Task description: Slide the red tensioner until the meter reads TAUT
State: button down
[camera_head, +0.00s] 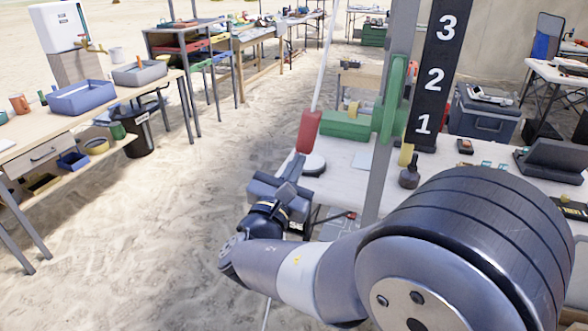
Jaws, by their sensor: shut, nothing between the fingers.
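The red tensioner (309,132) is a red sleeve on a slanting white line (329,50), left of the grey post. My gripper (293,176) is just below and slightly left of the tensioner's lower end. Its fingers are shut with nothing held. The picture does not settle whether they touch the tensioner or the line. The line shows again below my arm, and my gripper and wrist hide the part between. I cannot make out a meter or the word TAUT.
A grey post (378,165) and a black board (436,75) numbered 1, 2 and 3 stand right of the line. A white table (345,185) with a green block (345,125) lies behind. A wooden workbench (20,128) is at left. Open sand (150,235) lies between.

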jog(key=shift+f, duration=0.15)
jog(key=s+a+f+b, duration=0.3)
jog(key=s+f, duration=0.3)
jog(key=s, duration=0.2)
jog(key=shift+s+a, duration=0.4)
jog(key=shift+a, duration=0.3)
jog(key=w+d+r+p, duration=0.3)
jog(key=w+r, duration=0.3)
jog(key=w, duration=0.2)
jog(key=shift+w+d, duration=0.4)
jog(key=shift+d, duration=0.3)
